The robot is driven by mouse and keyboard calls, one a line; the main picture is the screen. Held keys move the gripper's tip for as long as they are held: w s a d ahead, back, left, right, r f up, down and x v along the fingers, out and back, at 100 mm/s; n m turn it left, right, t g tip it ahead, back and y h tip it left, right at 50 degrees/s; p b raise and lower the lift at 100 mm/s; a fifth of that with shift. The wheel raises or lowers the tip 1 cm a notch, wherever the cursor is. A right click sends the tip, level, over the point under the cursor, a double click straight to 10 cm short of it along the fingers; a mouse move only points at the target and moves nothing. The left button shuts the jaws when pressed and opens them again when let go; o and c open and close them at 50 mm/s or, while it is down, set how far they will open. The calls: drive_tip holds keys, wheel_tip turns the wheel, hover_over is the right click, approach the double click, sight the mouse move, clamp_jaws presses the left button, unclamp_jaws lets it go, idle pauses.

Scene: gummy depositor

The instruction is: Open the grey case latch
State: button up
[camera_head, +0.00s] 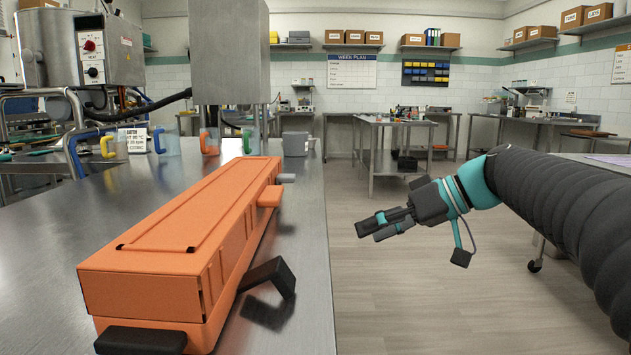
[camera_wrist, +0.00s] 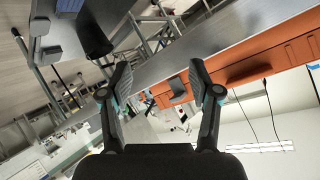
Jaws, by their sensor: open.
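A long orange case (camera_head: 180,225) lies shut on the steel table (camera_head: 40,290) in the head view. A small grey block (camera_head: 286,178), which may be the grey latch, sticks out at the case's far right end. Nearer along that side are an orange tab (camera_head: 270,196) and a black angled handle (camera_head: 272,275). My gripper (camera_head: 368,226) is open and empty, in the air right of the table and apart from the case. In the wrist view, the case (camera_wrist: 290,55) shows at the upper right, beyond my open fingers (camera_wrist: 164,92). A grey piece (camera_wrist: 178,90) shows between them.
A grey box (camera_head: 295,143) stands at the table's far end. Handled jugs (camera_head: 210,140) and a sign (camera_head: 133,140) stand behind the case. A steel machine (camera_head: 228,50) rises at the back.

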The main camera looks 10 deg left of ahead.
sight(294, 175)
drive_tip(key=w+a+r+n+g+y+b, duration=0.1)
drive_tip(key=w+a+r+n+g+y, duration=0.15)
drive_tip(key=w+n, duration=0.25)
drive_tip(key=w+a+r+n+g+y, duration=0.1)
drive_tip(key=w+r+n+g+y, duration=0.2)
drive_tip(key=w+r+n, duration=0.15)
drive_tip(key=shift+n+t, duration=0.25)
drive_tip(key=x, duration=1.3)
drive_tip(key=shift+w+a, duration=0.1)
drive_tip(key=shift+a, duration=0.2)
drive_tip(key=shift+f, duration=0.1)
